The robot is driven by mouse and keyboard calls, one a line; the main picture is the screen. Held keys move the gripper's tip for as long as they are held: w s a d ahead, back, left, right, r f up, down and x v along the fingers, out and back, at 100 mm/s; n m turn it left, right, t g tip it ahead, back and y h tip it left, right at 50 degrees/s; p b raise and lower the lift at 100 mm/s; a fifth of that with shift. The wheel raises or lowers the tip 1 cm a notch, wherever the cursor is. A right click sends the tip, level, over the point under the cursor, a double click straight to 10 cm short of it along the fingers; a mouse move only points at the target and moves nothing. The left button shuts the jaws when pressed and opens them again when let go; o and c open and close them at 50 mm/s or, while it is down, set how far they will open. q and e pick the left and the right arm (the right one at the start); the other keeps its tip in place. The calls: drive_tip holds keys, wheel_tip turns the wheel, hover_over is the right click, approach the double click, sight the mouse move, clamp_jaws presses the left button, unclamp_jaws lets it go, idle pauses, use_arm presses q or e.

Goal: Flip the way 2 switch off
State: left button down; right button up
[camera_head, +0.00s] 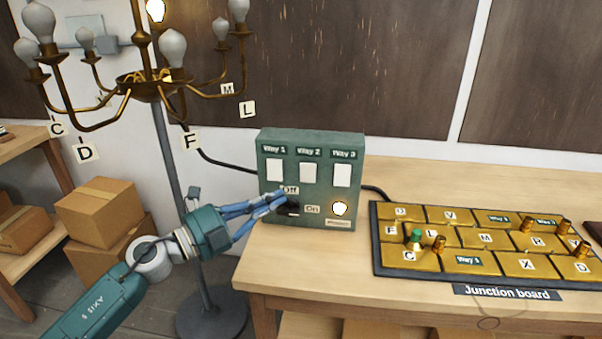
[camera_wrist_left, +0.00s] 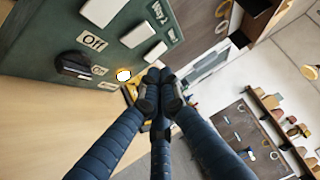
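The green switch box (camera_head: 330,205) stands on the table in the head view. The way 2 switch (camera_head: 308,172) is the middle white rocker, between the way 1 switch (camera_head: 274,173) and the way 3 switch (camera_head: 342,174). Which way it is tipped is too small to tell. My left gripper (camera_head: 278,203) is in front of the box's lower left, below the rockers and by the black knob (camera_head: 292,209). In the left wrist view its fingertips (camera_wrist_left: 160,88) meet with nothing seen between them, beside the box face. My right gripper is not in view.
A round light (camera_head: 339,208) glows on the box. The chandelier (camera_head: 147,85) hangs at left, one bulb (camera_head: 155,10) lit. The junction board (camera_head: 467,275) lies right of the box. Cardboard boxes (camera_head: 95,215) stand at left. Table between box and front edge is clear.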

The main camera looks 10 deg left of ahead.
sight(308, 173)
use_arm(q)
drive_tip(key=w+d+r+p, duration=0.1)
drive_tip(key=w+d, duration=0.4)
drive_tip(key=w, duration=0.3)
drive_tip(key=shift+w+d, duration=0.15)
drive_tip(key=shift+w, duration=0.2)
drive_tip(key=shift+r+p, duration=0.1)
drive_tip(key=shift+p, duration=0.25)
